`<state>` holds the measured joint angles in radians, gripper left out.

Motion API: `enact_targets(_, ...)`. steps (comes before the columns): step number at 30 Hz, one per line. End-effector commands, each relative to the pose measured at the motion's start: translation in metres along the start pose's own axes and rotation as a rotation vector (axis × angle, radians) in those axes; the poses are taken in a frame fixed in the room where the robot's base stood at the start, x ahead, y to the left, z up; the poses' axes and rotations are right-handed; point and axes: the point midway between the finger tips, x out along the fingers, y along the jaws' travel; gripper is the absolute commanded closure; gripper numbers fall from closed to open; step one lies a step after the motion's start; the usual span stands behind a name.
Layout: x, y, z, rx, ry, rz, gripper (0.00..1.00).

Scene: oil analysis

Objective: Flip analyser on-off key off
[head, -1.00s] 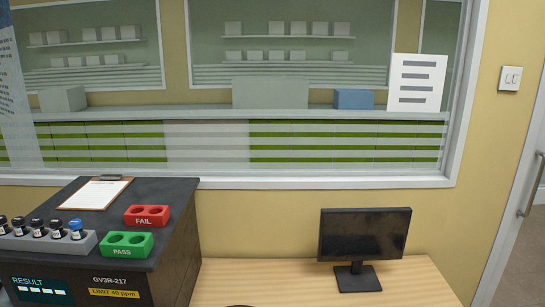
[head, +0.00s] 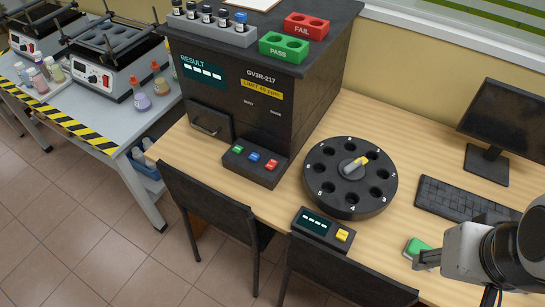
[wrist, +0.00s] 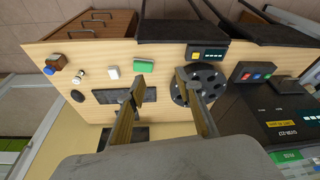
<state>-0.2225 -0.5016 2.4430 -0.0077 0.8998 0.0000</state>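The analyser is a dark box (head: 255,120) marked GV3R-217 on the wooden desk, with a lit RESULT display (head: 203,72). It also shows at the right of the wrist view (wrist: 268,110). In front of it is a small black key box (head: 256,166) with green (head: 238,149), blue (head: 254,157) and red (head: 271,165) keys. I cannot tell which key is the on-off one; their labels are too small to read. My gripper shows at the lower right of the head view, far right of the key box. In the wrist view its fingers (wrist: 160,87) are apart and empty.
A black round carousel (head: 350,178) and a small display box (head: 322,228) with a yellow key stand between my gripper and the key box. A keyboard (head: 462,200), monitor (head: 500,115) and green block (head: 416,246) are nearby. Chairs (head: 210,210) line the front edge.

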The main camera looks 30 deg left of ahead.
Motion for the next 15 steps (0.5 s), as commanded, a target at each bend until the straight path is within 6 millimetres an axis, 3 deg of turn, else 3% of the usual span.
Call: enact_targets(15, 0.038, -0.05, -0.051, -0.185, -0.121, -0.007, 0.65)
